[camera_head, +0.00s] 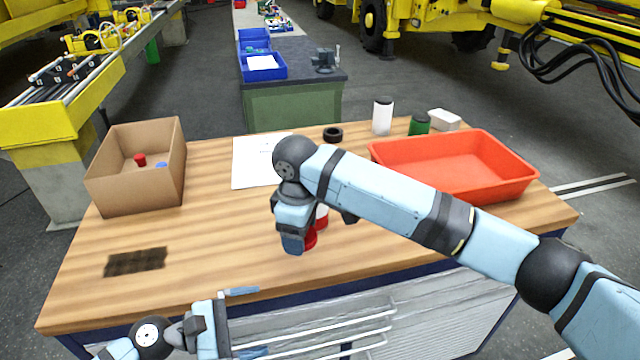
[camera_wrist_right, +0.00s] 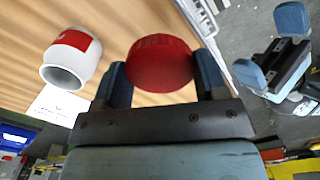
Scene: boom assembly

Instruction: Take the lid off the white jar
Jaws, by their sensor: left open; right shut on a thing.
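The white jar (camera_wrist_right: 68,60) with a red label stands on the table in the right wrist view, its round mouth uncovered. In the head view the jar (camera_head: 322,211) shows only partly behind my right gripper. My right gripper (camera_wrist_right: 164,74) is shut on the red lid (camera_wrist_right: 160,60), apart from the jar and beside it. In the head view the lid (camera_head: 310,239) is mostly hidden by the fingers. My left gripper (camera_head: 245,322) is open and empty off the table's front edge; it also shows in the right wrist view (camera_wrist_right: 268,47).
A cardboard box (camera_head: 140,190) with small red and blue things stands at the left. An orange-red tray (camera_head: 455,188) is at the right. A black-lidded white container (camera_head: 382,118), a green jar (camera_head: 419,125) and a black ring (camera_head: 333,134) stand behind. The front middle is mostly clear.

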